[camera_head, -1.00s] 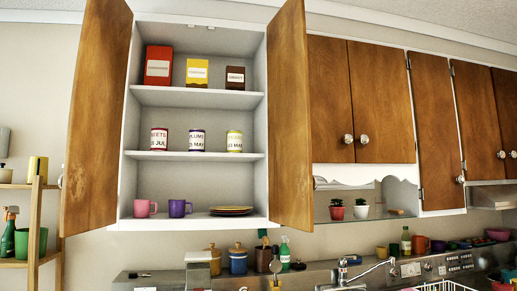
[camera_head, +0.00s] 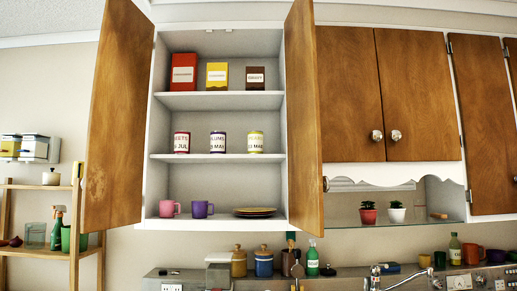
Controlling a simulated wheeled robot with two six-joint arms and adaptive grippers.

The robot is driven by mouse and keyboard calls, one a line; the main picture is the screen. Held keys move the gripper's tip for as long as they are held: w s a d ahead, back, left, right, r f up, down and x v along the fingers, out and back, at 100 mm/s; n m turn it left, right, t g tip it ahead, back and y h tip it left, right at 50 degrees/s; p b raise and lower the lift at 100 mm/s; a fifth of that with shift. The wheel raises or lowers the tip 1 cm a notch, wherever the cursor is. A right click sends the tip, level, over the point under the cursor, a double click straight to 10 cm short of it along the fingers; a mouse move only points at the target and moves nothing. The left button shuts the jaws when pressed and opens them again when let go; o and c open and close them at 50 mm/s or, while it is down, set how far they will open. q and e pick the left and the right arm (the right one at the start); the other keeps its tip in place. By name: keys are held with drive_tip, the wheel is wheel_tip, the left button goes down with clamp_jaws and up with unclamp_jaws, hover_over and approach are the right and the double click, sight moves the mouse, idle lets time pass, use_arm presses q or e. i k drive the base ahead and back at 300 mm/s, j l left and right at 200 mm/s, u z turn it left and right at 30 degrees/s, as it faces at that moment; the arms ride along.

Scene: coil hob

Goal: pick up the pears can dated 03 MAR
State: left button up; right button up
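Three cans stand on the middle shelf of the open wall cupboard. The left one is a can with dark red bands (camera_head: 182,143), its label reading like "EETS" and "JUL". The middle one is a can with purple bands (camera_head: 218,143), reading like "LUMS" and "MAR". The right one is a can with yellow bands (camera_head: 256,143); its name is too faint to read, and the line below looks like "MAR". The day numbers are partly cut off by the cans' curve. Neither of my grippers is in view.
Both cupboard doors, left (camera_head: 117,117) and right (camera_head: 305,117), stand open. Boxes, including a red box (camera_head: 184,71), are on the top shelf; a pink mug (camera_head: 169,209), purple mug (camera_head: 201,209) and plates (camera_head: 255,212) are on the bottom. Jars line the counter below.

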sight(254, 138)
drive_tip(key=i+l+z, duration=0.3)
drive_tip(key=i+l, duration=0.3)
drive_tip(key=i, duration=0.2)
